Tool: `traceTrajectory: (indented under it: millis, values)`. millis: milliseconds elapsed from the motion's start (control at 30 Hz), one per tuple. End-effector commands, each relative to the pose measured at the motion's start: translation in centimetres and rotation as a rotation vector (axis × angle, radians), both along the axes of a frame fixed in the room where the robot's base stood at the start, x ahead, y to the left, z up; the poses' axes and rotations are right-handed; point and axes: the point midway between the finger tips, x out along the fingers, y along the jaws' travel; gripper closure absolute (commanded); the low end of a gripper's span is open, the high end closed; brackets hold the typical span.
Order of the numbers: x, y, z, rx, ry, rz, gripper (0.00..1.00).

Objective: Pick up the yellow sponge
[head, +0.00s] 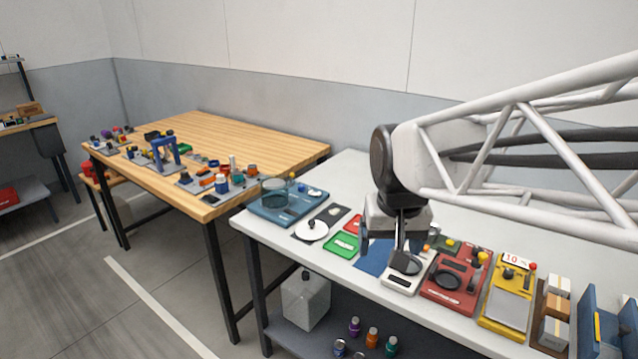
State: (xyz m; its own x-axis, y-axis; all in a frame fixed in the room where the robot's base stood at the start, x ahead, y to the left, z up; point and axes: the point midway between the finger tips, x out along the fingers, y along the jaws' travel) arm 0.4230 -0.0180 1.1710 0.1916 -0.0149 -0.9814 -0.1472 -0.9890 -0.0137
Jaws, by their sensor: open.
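My gripper (391,248) hangs over the white table, pointing down, with its fingers apart and nothing clearly seen between them. It is above the area of a blue mat (374,258) and a small white device with a dark round top (405,265). I cannot make out a yellow sponge for certain. Small yellow pieces show to the right of the gripper, one near a green item (441,240), but they are too small to identify. The gripper and arm hide part of the table behind them.
A red tray (343,243) region with green tray (341,246) lies left of the gripper. A red device (453,288), a yellow device (508,306) and a brown rack (551,312) stand to the right. A wooden table (265,140) stands at left. The white table's back is largely clear.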

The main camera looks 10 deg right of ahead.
Motion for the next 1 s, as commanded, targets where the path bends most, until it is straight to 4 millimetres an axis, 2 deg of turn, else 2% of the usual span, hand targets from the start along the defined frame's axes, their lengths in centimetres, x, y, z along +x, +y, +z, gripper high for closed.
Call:
traceTrajectory:
  millis: [33,467,767,1000]
  values:
    - [1.4,-0.2,0.1,0.003,0.007,-0.014,0.17]
    - [12.3,-2.3,0.6,0.022,0.042,-0.136,0.17]
    - [19.9,-4.2,-0.4,0.033,0.067,-0.222,0.17]
    - [26.0,-5.9,-2.1,0.042,0.087,-0.29,0.17]
